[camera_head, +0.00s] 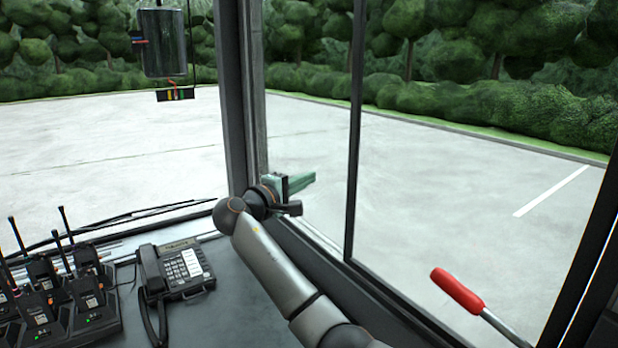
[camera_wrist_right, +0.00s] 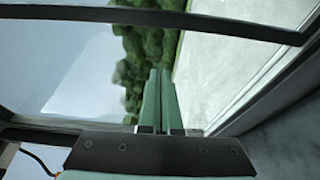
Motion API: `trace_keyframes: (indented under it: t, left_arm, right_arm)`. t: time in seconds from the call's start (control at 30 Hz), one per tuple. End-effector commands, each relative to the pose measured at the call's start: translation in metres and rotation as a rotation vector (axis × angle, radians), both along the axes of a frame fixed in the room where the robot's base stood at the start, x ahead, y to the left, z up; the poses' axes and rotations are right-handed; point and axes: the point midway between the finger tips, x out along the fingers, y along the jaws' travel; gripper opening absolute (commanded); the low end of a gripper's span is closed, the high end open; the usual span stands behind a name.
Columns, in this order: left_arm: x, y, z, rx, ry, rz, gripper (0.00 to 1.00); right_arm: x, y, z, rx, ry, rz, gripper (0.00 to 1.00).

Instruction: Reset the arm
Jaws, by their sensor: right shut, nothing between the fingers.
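My right arm (camera_head: 275,265) reaches up from the lower right in the head view. Its right gripper (camera_head: 303,181) has green fingers and points to the right, close to the window frame. In the right wrist view the two green fingers of the right gripper (camera_wrist_right: 160,88) lie together, shut and empty, with the window and the outdoors beyond them. My left gripper is in neither view.
A desk phone (camera_head: 184,271) and several radios in a charger (camera_head: 88,290) stand on the dashboard (camera_head: 225,310) at left. Window posts (camera_head: 356,130) are close to the arm. A red-handled lever (camera_head: 458,290) is at lower right. A mirror (camera_head: 163,43) hangs outside.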

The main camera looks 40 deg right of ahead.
Motion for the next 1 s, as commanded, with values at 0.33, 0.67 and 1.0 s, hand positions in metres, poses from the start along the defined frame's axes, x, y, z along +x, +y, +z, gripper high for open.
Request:
trace_keyframes:
  t: [0.33, 0.67, 1.0]
  left_arm:
    - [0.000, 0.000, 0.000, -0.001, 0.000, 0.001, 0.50]
    - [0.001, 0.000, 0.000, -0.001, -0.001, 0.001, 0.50]
    - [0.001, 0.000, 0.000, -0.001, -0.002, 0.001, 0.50]
  right_arm:
    - [-0.001, 0.006, -0.007, 0.011, 0.002, 0.009, 0.00]
    - [-0.032, 0.049, -0.165, 0.331, 0.005, 0.189, 0.00]
    - [-0.142, 0.127, -0.319, 0.832, 0.024, 0.297, 0.00]
